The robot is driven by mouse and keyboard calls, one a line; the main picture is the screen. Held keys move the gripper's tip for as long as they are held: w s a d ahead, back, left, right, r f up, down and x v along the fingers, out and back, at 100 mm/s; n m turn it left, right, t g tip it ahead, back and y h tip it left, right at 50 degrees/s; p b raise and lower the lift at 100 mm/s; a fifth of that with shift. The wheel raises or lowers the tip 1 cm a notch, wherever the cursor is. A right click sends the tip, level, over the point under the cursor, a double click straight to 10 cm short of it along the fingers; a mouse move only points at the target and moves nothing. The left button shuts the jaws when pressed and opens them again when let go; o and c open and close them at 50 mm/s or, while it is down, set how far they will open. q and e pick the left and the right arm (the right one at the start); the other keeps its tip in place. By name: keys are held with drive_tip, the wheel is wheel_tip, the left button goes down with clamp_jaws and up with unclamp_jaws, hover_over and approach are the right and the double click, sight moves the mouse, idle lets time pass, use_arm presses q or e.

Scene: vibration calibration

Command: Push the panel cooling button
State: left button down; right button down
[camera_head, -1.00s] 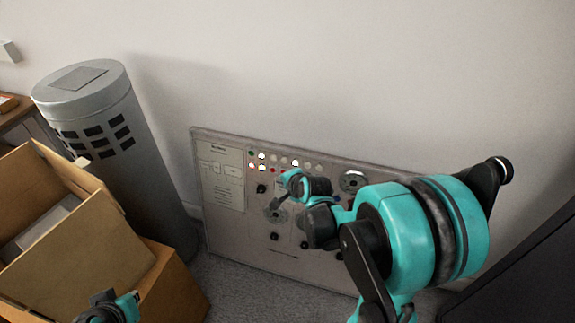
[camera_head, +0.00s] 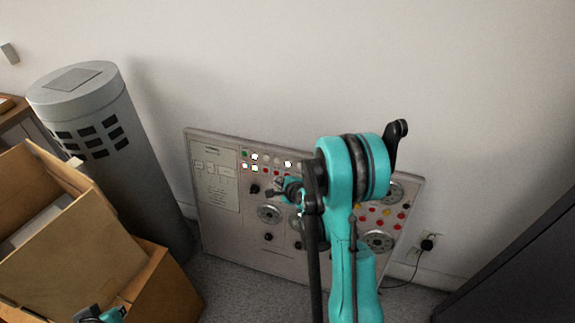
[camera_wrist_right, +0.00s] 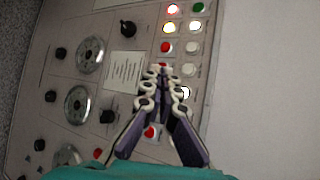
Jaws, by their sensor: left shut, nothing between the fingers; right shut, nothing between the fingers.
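The grey control panel (camera_head: 220,240) leans against the wall. It has two rows of small round buttons near its top edge, some lit, and it also shows in the right wrist view (camera_wrist_right: 28,100). I cannot read which button is the cooling one. My right gripper (camera_head: 280,184) is shut and empty in front of the upper panel. In the right wrist view, its fingertips (camera_wrist_right: 161,72) overlap a red button (camera_wrist_right: 162,65) in the lower row; contact is unclear. My left gripper (camera_head: 98,314) is shut at the bottom left edge, away from the panel and partly cut off.
A grey cylinder (camera_head: 150,170) stands left of the panel, behind open cardboard boxes (camera_head: 90,250). A socket with a black plug (camera_head: 427,244) is on the wall at right. A dark cabinet (camera_head: 520,270) fills the right edge. My right arm hides the panel's middle.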

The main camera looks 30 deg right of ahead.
drive_tip(key=w+d+f, duration=0.1)
drive_tip(key=w+d, duration=0.4)
drive_tip(key=d, duration=0.1)
drive_tip(key=shift+w+d+f, duration=0.25)
drive_tip(key=shift+f, duration=0.1)
drive_tip(key=shift+d, duration=0.1)
idle(1.3)
drive_tip(key=shift+w+d+f, duration=0.1)
drive_tip(key=shift+w+d, duration=0.1)
drive_tip(key=shift+w, duration=0.05)
drive_tip(key=shift+w+d+b, duration=0.25)
drive_tip(key=shift+d+b, duration=0.05)
drive_tip(key=shift+b, duration=0.05)
idle(0.6)
drive_tip(key=shift+a, duration=0.1)
idle(0.4)
drive_tip(key=shift+s+a, duration=0.5)
drive_tip(key=shift+a, duration=0.1)
drive_tip(key=shift+s+a+r, duration=0.3)
drive_tip(key=shift+s+a, duration=0.5)
drive_tip(key=shift+a, duration=0.1)
drive_tip(key=shift+s+a+r, duration=0.3)
drive_tip(key=shift+s+a, duration=0.5)
drive_tip(key=shift+a, duration=0.05)
